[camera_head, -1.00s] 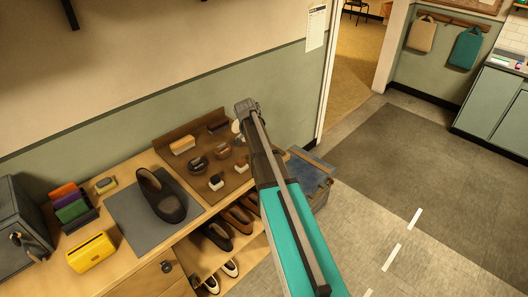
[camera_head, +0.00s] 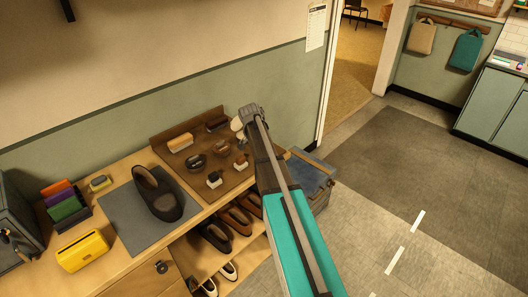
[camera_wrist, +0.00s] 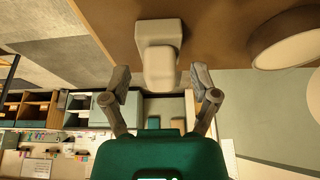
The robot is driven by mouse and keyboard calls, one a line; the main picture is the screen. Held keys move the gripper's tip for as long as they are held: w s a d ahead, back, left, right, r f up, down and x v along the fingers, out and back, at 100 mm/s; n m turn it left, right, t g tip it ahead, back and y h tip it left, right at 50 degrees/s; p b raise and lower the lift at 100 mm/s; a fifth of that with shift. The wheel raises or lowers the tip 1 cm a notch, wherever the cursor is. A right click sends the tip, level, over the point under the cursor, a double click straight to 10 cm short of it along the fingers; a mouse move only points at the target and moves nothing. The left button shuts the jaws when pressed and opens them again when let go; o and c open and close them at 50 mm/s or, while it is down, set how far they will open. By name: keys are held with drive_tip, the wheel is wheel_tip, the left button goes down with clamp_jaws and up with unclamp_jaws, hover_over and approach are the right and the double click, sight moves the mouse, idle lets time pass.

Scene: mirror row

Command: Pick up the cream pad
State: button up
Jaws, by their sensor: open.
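My gripper (camera_head: 250,110) is open and empty over the right end of the brown board (camera_head: 228,182). In the wrist view my gripper (camera_wrist: 160,84) has its fingers apart. A pale cream block with a wider base, seemingly the cream pad (camera_wrist: 160,62), stands on the board (camera_wrist: 110,22). It lines up between the fingers, a little beyond their tips, with no contact seen.
Several brushes and tins stand on the board, including a cream-bristled brush (camera_head: 214,179). Left are a dark shoe (camera_head: 158,193) on a grey mat (camera_head: 129,225) and a yellow box (camera_head: 82,250). The green wall (camera_head: 210,95) runs close behind. A blue-topped box (camera_head: 309,175) stands right of the bench.

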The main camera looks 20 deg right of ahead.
idle(0.6)
clamp_jaws()
drive_tip(key=shift+r, duration=0.2)
idle(0.3)
wheel_tip(320, 180, up, 3)
drive_tip(key=p, duration=0.3)
drive_tip(key=s+r+p, duration=0.9)
drive_tip(key=s+p, duration=0.1)
drive_tip(key=s, duration=0.4)
drive_tip(key=shift+a+r, duration=0.3)
drive_tip(key=shift+a, duration=0.05)
drive_tip(key=c, duration=0.6)
unclamp_jaws()
clamp_jaws()
